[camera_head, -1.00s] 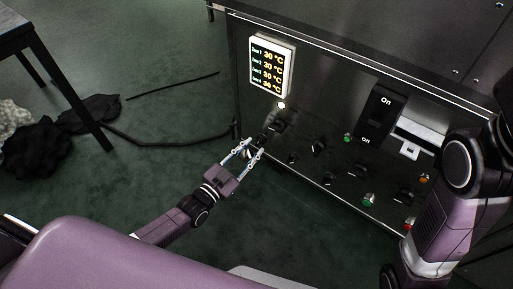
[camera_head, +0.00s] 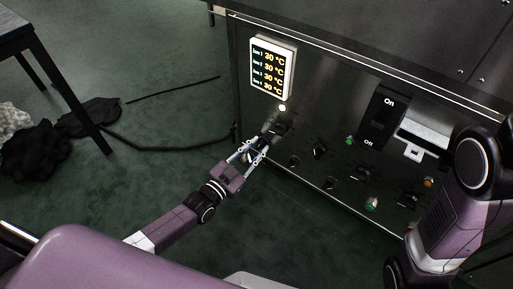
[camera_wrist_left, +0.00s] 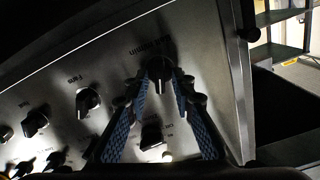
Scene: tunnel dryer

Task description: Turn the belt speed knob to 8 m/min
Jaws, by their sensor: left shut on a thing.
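My left gripper (camera_head: 263,142) reaches the left part of the dryer's control panel (camera_head: 325,110). Its fingers are shut on a dark knob (camera_head: 278,128), below the small lit lamp. In the left wrist view the blue-padded fingers (camera_wrist_left: 159,85) close in on both sides of this dark knob (camera_wrist_left: 158,68). The knob's setting cannot be read. My right arm enters at the right; its gripper is out of view.
A display (camera_head: 272,68) shows 30 °C in several zones. More dark knobs (camera_head: 319,152), a green button (camera_head: 371,204) and a large On/Off switch (camera_head: 383,118) lie to the right. A cable (camera_head: 170,143) runs on the green floor. A dark table (camera_head: 40,60) stands left.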

